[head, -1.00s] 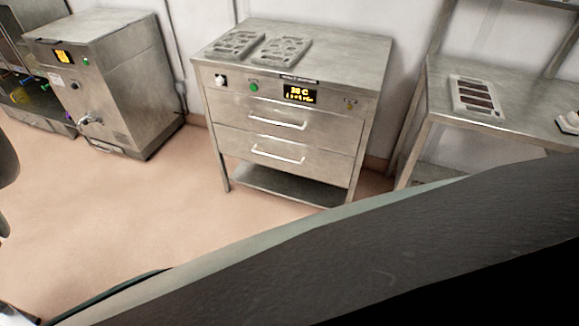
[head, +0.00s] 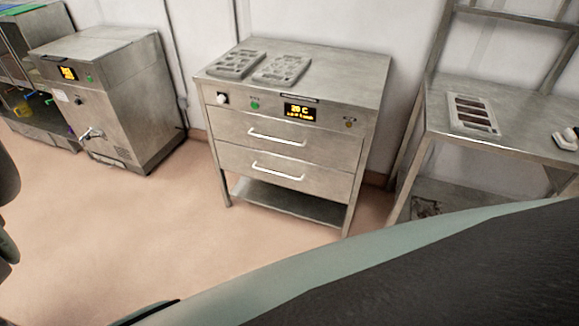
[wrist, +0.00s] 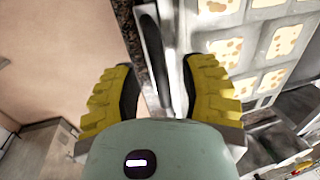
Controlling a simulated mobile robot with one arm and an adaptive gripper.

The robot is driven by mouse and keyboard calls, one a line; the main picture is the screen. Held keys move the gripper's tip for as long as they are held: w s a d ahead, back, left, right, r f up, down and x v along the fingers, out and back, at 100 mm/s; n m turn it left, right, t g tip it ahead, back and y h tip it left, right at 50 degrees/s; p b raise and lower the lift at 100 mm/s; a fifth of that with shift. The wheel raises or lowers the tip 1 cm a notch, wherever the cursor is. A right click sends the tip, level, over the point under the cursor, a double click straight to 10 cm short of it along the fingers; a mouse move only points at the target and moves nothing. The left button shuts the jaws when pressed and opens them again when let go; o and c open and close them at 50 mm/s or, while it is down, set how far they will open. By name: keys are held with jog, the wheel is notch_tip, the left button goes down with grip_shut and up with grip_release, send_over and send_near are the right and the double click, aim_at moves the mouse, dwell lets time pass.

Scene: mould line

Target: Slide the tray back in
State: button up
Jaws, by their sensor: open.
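My gripper (wrist: 163,75) is seen in the wrist view, with its two yellow ribbed fingers apart. My gripper and this tray do not show in the head view, where my arm covers the lower right.
A steel cabinet (head: 290,115) with two closed drawers stands mid-room, moulds (head: 281,69) on top. A steel machine (head: 110,100) stands left. A steel bench (head: 530,130) at right carries a slotted mould (head: 472,113). Open floor (head: 130,235) lies in front.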

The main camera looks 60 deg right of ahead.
dwell(0.3)
grip_shut()
jog(key=shift+f, duration=0.1)
dwell(0.5)
